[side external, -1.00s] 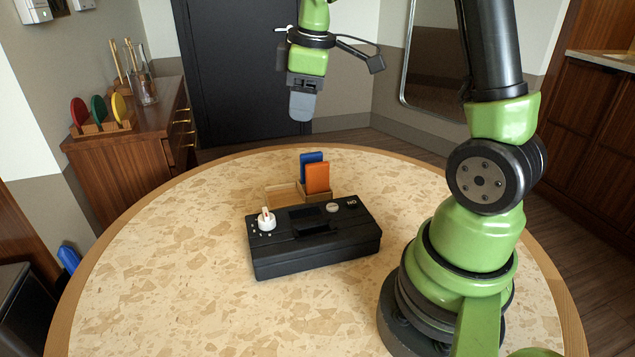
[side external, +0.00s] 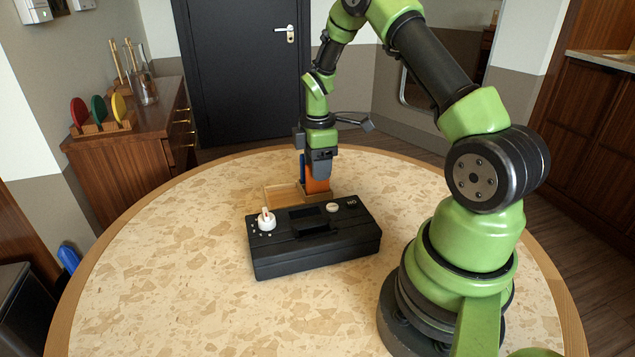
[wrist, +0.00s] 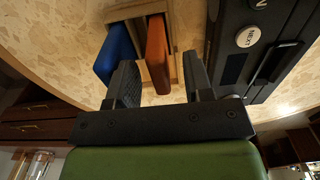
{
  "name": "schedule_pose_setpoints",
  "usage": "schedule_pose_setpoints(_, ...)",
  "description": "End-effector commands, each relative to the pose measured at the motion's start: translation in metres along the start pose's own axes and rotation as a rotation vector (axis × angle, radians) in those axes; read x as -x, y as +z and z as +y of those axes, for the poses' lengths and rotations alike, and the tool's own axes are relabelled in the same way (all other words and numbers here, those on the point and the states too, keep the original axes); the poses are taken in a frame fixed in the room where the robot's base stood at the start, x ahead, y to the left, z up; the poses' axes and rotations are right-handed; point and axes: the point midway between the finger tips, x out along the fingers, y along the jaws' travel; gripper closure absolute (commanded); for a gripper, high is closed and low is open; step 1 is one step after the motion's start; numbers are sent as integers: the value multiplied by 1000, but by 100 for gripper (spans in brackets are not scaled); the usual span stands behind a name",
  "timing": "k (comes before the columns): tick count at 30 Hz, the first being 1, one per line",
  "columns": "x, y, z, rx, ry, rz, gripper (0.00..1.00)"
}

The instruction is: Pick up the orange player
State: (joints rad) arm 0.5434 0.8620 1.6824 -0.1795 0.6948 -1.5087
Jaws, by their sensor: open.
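The orange player (side external: 317,186) stands upright in the wooden holder (side external: 283,194) behind the black device. In the wrist view the orange player (wrist: 157,52) shows between the two fingers of my gripper (wrist: 162,82). My gripper is open, with a gap visible on each side of the player. In the side view my gripper (side external: 320,168) is low over the player and hides its upper part. The blue player beside it shows in the wrist view (wrist: 117,52), close to the left finger; I cannot tell whether they touch.
A black device (side external: 318,250) with a white knob (side external: 266,220) stands in front of the holder. In the wrist view the device (wrist: 255,45) is close to the right finger. The round table (side external: 170,250) is clear to the left.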

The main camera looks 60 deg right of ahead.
Motion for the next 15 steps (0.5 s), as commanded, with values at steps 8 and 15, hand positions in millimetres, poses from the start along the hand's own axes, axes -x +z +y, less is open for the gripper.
schedule_pose_setpoints(8,-24,0,0,0,2,0,53)
schedule_pose_setpoints(15,-24,0,0,-1,2,1,72)
